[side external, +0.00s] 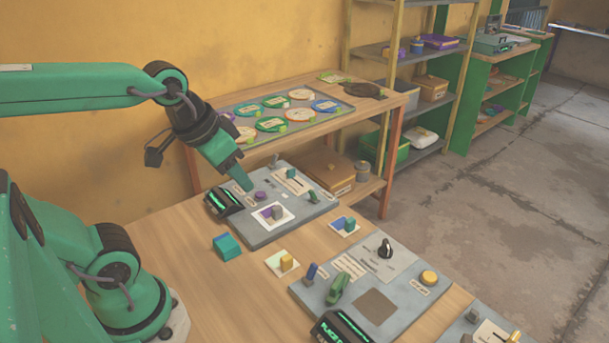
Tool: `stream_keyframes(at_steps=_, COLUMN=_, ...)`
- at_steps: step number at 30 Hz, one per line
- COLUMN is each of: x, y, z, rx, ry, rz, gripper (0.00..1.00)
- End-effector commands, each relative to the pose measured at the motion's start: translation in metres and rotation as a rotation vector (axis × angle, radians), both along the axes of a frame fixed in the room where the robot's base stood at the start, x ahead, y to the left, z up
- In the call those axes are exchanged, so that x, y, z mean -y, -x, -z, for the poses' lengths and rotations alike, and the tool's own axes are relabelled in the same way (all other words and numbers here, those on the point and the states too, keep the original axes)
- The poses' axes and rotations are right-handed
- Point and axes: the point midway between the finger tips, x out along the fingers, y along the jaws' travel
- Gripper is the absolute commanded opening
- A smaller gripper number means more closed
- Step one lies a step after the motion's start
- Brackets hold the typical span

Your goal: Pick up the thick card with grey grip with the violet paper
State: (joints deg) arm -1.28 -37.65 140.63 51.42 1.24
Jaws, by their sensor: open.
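The thick card with violet paper (267,220) and an upright grey grip (278,212) lies on the rear grey panel (262,236), near its front edge. My gripper (246,186) is above that panel, up and to the left of the card, pointing down. It is open and holds nothing that I can see. It is apart from the card, and its fingers are small in this view.
A teal block (227,246) sits left. A black display (224,201) and several controls stand on the rear panel.

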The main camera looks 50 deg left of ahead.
Motion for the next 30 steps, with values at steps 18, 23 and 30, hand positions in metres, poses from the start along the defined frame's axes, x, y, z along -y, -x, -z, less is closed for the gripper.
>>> stream_keyframes(at_steps=18, x=-0.038, y=-0.081, z=0.041, rx=-0.226, ry=-0.018, rz=-0.007, gripper=0.42)
stream_keyframes(at_steps=23, x=-0.05, y=-0.1, z=0.06, rx=-0.285, ry=-0.015, rz=-0.006, gripper=0.42)
stream_keyframes(at_steps=30, x=-0.071, y=-0.125, z=0.096, rx=-0.371, ry=-0.005, rz=-0.004, gripper=0.42)
